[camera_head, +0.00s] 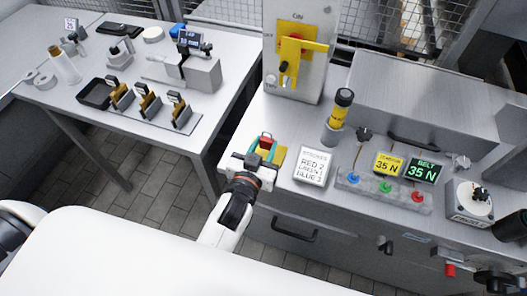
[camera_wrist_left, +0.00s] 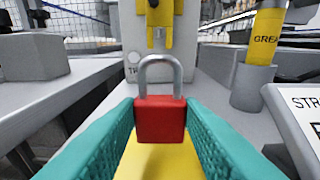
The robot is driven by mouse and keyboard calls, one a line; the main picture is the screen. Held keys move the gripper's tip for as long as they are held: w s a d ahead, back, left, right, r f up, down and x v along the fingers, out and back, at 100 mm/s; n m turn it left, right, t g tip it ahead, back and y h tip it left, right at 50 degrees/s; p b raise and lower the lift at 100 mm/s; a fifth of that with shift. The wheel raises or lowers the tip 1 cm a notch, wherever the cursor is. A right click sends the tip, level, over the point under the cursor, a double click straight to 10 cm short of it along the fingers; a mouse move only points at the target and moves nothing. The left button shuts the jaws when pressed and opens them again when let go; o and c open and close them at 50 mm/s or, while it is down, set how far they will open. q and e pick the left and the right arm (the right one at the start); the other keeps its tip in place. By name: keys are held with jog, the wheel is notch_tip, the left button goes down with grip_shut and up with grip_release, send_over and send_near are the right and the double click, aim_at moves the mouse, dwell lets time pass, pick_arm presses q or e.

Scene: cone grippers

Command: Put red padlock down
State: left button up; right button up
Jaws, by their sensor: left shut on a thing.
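The red padlock (camera_wrist_left: 160,120) with its grey shackle up is between the two teal fingers of my left gripper (camera_wrist_left: 163,128) in the left wrist view. Both fingers touch its sides. In the head view the padlock (camera_head: 266,142) shows as a small red patch at my left gripper (camera_head: 265,152), near the front left corner of the right-hand bench. A yellow flat surface (camera_wrist_left: 158,160) lies below the padlock; whether the padlock touches it I cannot tell. My right gripper is not clearly in view.
A grey panel with a yellow lever (camera_head: 297,52) stands behind. A white strokes sign (camera_head: 314,166), a grease tube (camera_head: 338,115) and a button box (camera_head: 380,190) stand to the right. A gap separates this bench from the left table (camera_head: 180,135).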

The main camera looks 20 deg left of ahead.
pick_arm(q)
jog(key=shift+f, duration=1.15)
jog(key=o, duration=1)
pick_arm(e)
jog(key=shift+s+d+f, duration=0.2)
jog(key=shift+s+f, duration=0.05)
jog(key=shift+s, duration=0.3)
pick_arm(q)
jog(key=shift+r, duration=0.25)
pick_arm(e)
jog(key=shift+r, duration=0.15)
